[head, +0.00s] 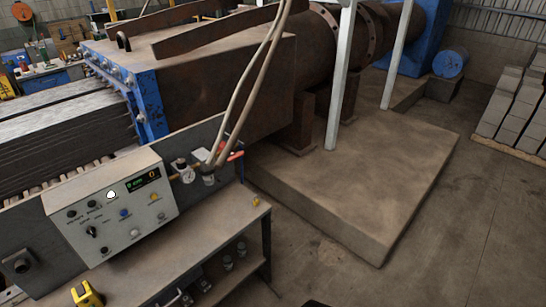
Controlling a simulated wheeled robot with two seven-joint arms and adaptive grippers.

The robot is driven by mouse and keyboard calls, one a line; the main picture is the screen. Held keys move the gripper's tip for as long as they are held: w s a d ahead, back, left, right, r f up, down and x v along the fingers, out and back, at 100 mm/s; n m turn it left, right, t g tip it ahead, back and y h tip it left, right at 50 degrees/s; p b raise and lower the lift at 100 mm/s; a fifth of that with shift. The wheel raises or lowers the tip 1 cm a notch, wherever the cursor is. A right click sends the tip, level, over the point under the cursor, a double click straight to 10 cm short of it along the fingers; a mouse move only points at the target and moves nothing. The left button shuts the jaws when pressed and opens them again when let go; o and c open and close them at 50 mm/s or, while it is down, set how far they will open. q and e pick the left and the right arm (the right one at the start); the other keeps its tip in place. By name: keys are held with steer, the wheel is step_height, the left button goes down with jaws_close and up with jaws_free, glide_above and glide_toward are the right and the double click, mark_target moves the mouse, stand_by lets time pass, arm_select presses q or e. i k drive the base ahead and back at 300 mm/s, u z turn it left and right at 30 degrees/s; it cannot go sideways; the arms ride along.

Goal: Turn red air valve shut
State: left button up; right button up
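A small red valve handle (236,156) shows at the right end of the air line fittings, beside the grey control box. More red shows just above it, partly behind the hoses; I cannot tell if it is the same part. A round pressure gauge (179,165) sits to the left of it on brass-coloured fittings. Two beige hoses (244,85) come down from above to the fittings. The valve is small in the view and its exact turn position is unclear. Neither of my grippers is in view.
A grey control box (112,208) with knobs and a lit display stands on a steel bench (150,262). A yellow object (87,294) lies at the bench's front left. A large rusty machine (215,80) stands behind. The floor (440,250) at right is clear beside a raised concrete plinth (365,170).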

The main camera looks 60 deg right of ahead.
mark_target(234, 156)
steer(key=z, duration=1.85)
steer(key=i, duration=0.8)
steer(key=u, duration=0.6)
